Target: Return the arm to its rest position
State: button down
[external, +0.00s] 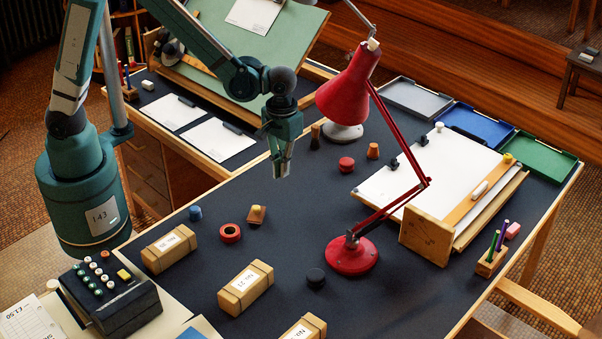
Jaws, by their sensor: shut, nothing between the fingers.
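My gripper (281,172) hangs from the end of my arm above the far left part of the dark desk top (290,225). Its fingers point down and are shut with nothing between them. It is clear of the desk objects, left of the red lamp's head. My arm reaches from the left side of the picture over the desk and bends down at the wrist.
A red desk lamp (352,258) stands right of my gripper, its head (345,92) close by. Wooden boxes (246,287), small round pieces and a button console (108,290) lie in front. A drawing board (430,190) and trays (480,122) are right.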

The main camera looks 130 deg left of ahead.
dwell(0.4)
jog(key=d+r+m+t+y, duration=0.15)
jog(key=d+r+m, duration=0.25)
jog(key=d+r, duration=0.55)
jog(key=d+r+m+t, duration=0.2)
jog(key=d+r+m, duration=0.3)
jog(key=d, duration=0.8)
jog(key=s+d+r+m+t, duration=0.2)
jog(key=s+d, duration=0.4)
jog(key=d, duration=0.4)
jog(key=s+d+r+m+t+h, duration=0.1)
jog(key=s+d+r+m, duration=0.3)
jog(key=d, duration=0.6)
jog(key=shift+s+d+r+m+t, duration=0.2)
jog(key=shift+s+r+m+t, duration=0.15)
jog(key=shift+s+m, duration=1.05)
jog(key=shift+w+h, duration=0.1)
jog(key=shift+h, duration=0.15)
dwell(1.7)
